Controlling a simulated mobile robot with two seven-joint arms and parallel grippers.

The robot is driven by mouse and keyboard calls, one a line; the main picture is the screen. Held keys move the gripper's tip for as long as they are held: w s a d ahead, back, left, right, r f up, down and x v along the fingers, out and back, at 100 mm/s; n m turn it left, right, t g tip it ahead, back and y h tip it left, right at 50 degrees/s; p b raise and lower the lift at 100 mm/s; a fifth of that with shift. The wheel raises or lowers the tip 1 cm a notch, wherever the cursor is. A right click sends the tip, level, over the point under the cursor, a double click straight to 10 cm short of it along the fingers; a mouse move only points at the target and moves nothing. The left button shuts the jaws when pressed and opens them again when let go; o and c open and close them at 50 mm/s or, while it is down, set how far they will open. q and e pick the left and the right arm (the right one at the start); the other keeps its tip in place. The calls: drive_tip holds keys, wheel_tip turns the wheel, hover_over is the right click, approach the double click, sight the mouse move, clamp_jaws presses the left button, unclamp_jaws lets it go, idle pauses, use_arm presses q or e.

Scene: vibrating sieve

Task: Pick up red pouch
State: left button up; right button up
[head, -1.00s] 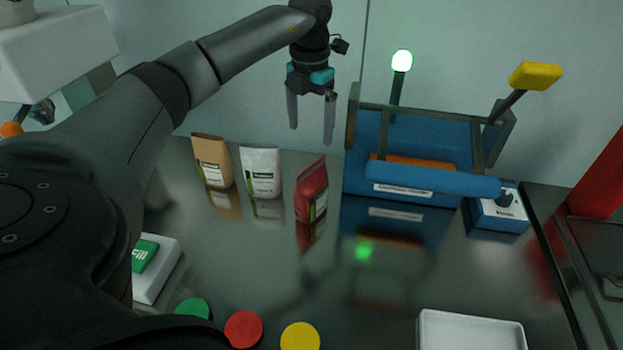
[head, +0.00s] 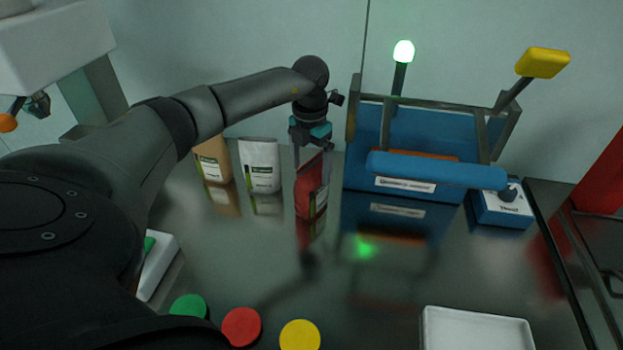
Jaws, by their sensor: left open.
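The red pouch (head: 309,196) stands upright on the shiny dark table, to the right of a white pouch. Its front has a pale label with a green band. My left gripper (head: 312,176) points down over the top of the pouch. It is open, with its fingers around or in front of the pouch's upper part; I cannot tell whether they touch it. The gripper hides part of the pouch's top. My right gripper is not in view.
The white pouch (head: 261,165) and a brown pouch (head: 212,160) stand to the left. The blue sieve machine (head: 436,175) is close on the right, with a blue switch box (head: 502,209) beside it. Coloured discs (head: 241,326) and a white tray (head: 476,330) lie nearer. The middle table is clear.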

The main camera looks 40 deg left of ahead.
use_arm(q)
drive_tip(key=shift+f, duration=1.6)
drive_tip(key=shift+c, duration=0.3)
clamp_jaws()
drive_tip(key=shift+r, duration=0.1)
